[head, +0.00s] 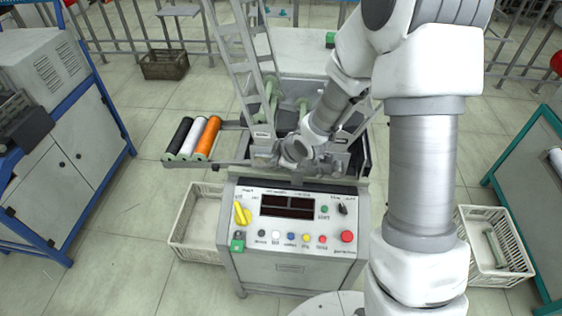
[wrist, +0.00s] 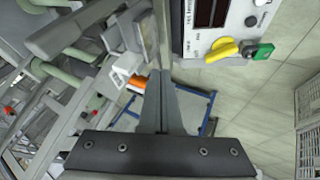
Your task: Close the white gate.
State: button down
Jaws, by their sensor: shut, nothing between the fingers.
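No part stands out clearly as the white gate. A small white angled piece (wrist: 106,74) shows left of my fingertips in the wrist view, close to an orange spool; I cannot tell if it is the gate, or open or shut. My gripper (wrist: 160,78) is shut and empty, its fingers pointing at the machine's side near the control panel. In the head view my gripper end (head: 292,152) is just above the back edge of the control panel (head: 290,222), and my arm hides part of the machine behind it.
Black, white and orange spools (head: 192,138) lie on a side rack at left. A yellow handle (head: 242,213) and green padlock (head: 237,243) are on the panel. Crates (head: 180,235) stand on the floor either side. A blue-framed bench (head: 85,150) is at left; open floor lies between.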

jog(key=shift+w+d+r, duration=0.1)
jog(key=shift+w+d, duration=0.05)
jog(key=shift+w, duration=0.45)
jog(key=shift+w+d, duration=0.15)
jog(key=shift+w, duration=0.45)
jog(key=shift+w+d+p, duration=0.15)
jog(key=shift+w+p, duration=0.25)
jog(key=shift+w, duration=0.3)
jog(key=shift+w+d+p, duration=0.1)
jog(key=shift+w+p, duration=0.25)
jog(key=shift+w, duration=0.3)
